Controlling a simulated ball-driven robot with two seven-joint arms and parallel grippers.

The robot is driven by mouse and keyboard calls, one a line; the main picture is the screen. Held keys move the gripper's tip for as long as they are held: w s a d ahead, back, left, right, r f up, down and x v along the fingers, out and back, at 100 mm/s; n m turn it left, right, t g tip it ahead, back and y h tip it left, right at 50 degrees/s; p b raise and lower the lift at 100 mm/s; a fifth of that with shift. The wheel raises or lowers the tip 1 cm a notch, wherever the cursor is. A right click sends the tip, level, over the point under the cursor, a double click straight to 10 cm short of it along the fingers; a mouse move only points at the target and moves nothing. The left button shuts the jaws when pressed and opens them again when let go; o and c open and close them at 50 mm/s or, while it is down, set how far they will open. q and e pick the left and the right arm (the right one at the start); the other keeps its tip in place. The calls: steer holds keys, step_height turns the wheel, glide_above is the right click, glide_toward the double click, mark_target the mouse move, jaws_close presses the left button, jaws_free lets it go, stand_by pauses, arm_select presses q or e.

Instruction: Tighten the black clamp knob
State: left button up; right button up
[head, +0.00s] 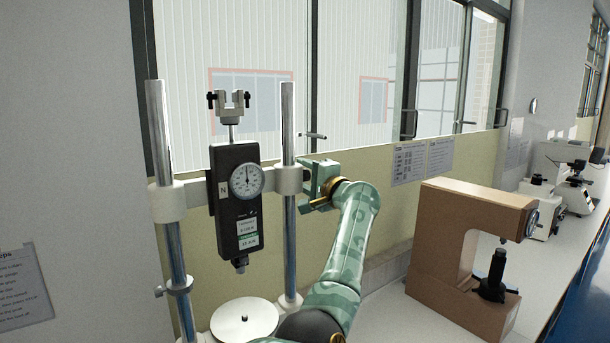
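A black force gauge (237,195) with a round dial hangs between two chrome columns. Above it a light fork carries small black knobs, left (211,98) and right (247,98). I cannot tell whether either is the clamp knob. Any knob there is hidden.
A round white plate (244,320) sits below the gauge. A small collar with a side handle (178,288) is on the left column. A brown tester (450,245) with a black handwheel stands right on the bench. Windows and wall are behind.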

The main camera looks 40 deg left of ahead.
arm_select(q)
steer(key=shift+d, duration=0.1)
steer(key=c, duration=0.8)
steer(key=shift+c, duration=0.2)
arm_select(e)
steer(key=shift+d, duration=0.3)
steer(key=shift+f, duration=0.1)
arm_select(q)
steer(key=shift+h+b, duration=0.5)
steer(key=shift+h, duration=0.1)
steer(key=shift+g+h, duration=0.4)
steer(key=shift+h, duration=0.3)
steer(key=shift+r+g+h+p, duration=0.15)
steer(key=shift+g+h+p, duration=0.2)
steer(key=shift+h, duration=0.75)
steer(key=shift+h+p, duration=0.5)
steer(key=shift+p, duration=0.05)
steer(key=shift+h+p, duration=0.4)
arm_select(e)
steer(key=shift+a+r, duration=0.1)
steer(key=shift+r, duration=0.85)
